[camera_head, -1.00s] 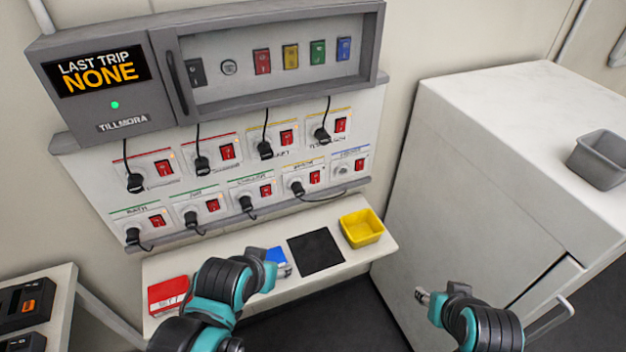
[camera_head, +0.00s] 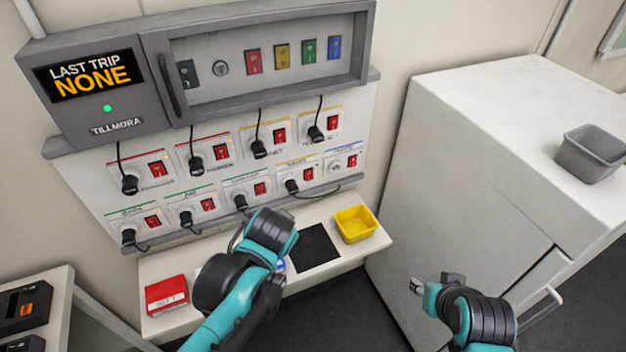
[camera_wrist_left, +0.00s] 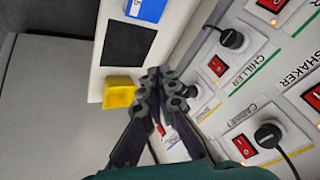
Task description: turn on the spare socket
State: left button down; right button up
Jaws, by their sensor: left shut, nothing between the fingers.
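The spare socket (camera_head: 336,167) is at the right end of the lower row on the wall panel, with a blue-edged label and no plug. Its red rocker switch (camera_head: 352,160) is beside it; I cannot tell its position. My left gripper (camera_wrist_left: 164,76) is shut and empty in the left wrist view, in front of the panel's lower edge. The fingers hide part of the sockets there, and I cannot pick out the spare socket for sure. In the head view my left arm hides its fingers. My right gripper (camera_head: 416,286) hangs before the white cabinet, away from the panel.
Plugged sockets with black cords fill the rest of the panel. A grey breaker box (camera_head: 105,95) reads "NONE". The shelf below holds a red box (camera_head: 166,295), a black mat (camera_head: 314,247) and a yellow bin (camera_head: 355,223). A white cabinet (camera_head: 450,170) stands right.

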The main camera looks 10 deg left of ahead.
pick_arm(q)
jog(key=w+d+m+t+y+p, duration=0.2)
jog(key=w+d+m+y, duration=0.2)
jog(key=w+d+m, duration=0.3)
jog(key=w+d, duration=0.4)
jog(key=w, duration=0.2)
jog(key=shift+w+t, duration=0.3)
jog(key=shift+w, duration=0.1)
jog(key=b, duration=0.3)
send_near(309, 175)
jog(key=w+a+f, duration=0.2)
jog(key=w+f, duration=0.2)
jog(key=f, duration=0.2)
jog(key=shift+a, duration=0.35)
jog(key=shift+w, duration=0.1)
